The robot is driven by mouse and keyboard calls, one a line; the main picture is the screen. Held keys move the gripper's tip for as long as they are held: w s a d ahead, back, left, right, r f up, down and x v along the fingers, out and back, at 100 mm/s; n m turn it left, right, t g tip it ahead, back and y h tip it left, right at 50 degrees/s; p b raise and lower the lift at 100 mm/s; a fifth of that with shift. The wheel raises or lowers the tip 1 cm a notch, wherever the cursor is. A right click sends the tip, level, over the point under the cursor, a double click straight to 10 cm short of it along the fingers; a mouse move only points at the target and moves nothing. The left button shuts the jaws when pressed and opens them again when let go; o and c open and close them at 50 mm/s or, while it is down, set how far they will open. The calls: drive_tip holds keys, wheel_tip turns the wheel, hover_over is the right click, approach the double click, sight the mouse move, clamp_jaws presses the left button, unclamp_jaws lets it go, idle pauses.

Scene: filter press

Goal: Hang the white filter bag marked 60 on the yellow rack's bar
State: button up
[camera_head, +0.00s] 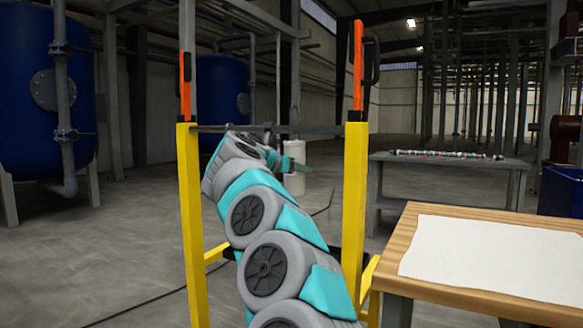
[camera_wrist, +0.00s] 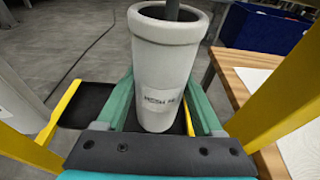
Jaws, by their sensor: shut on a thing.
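The white filter bag (camera_wrist: 165,75) is upright in the wrist view, with a thick rim and a label that seems to read MESH 60, though blurred. A dark stem or bar shows at its open mouth; I cannot tell which. My gripper (camera_wrist: 158,100) is shut on the bag, one green finger on each side. In the head view the bag (camera_head: 295,180) shows beyond my arm, beside my gripper (camera_head: 287,166). The yellow rack (camera_head: 190,220) stands in front, with its dark bar (camera_head: 325,129) across. I cannot tell whether the bag touches the bar.
A wooden table (camera_head: 420,228) with a white cloth (camera_head: 500,258) stands at the right. A grey table (camera_head: 450,166) with a long rod stands behind it. A blue bin (camera_head: 560,192) is at the far right. Blue tanks (camera_head: 45,80) stand at the left. The left floor is largely open.

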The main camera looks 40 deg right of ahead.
sight(290, 182)
drive_tip(key=shift+f+b, duration=1.5)
drive_tip(key=shift+f, duration=0.5)
drive_tip(key=o, duration=1.1)
drive_tip(key=shift+o, duration=0.2)
drive_tip(key=shift+a, duration=0.1)
